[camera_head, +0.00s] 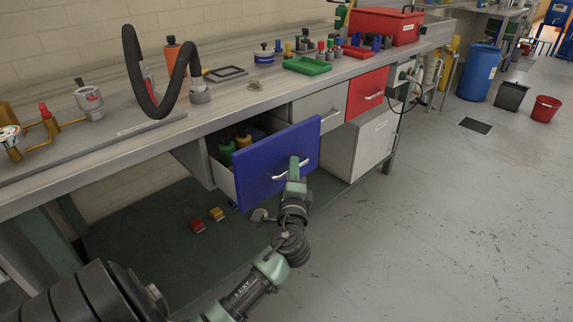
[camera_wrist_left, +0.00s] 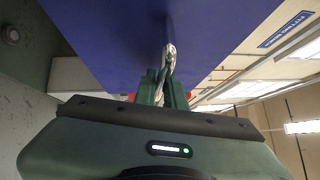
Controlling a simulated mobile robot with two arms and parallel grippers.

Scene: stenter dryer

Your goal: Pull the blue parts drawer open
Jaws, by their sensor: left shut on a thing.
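The blue parts drawer (camera_head: 262,168) stands pulled out from under the workbench, with a green and an orange container (camera_head: 243,140) visible inside it. Its metal handle (camera_head: 280,177) is on the blue front. My left gripper (camera_head: 294,168) is at the handle, in front of the drawer face. In the left wrist view the gripper's green fingers (camera_wrist_left: 162,88) are shut on the handle (camera_wrist_left: 169,58), with the blue front (camera_wrist_left: 130,35) just beyond. My right gripper is not in view.
A grey drawer (camera_head: 318,113) and a red drawer (camera_head: 367,92) sit shut to the right. The workbench top (camera_head: 225,106) carries a black hose and trays. Small red and yellow blocks (camera_head: 198,226) lie on the floor below. The floor to the right is open.

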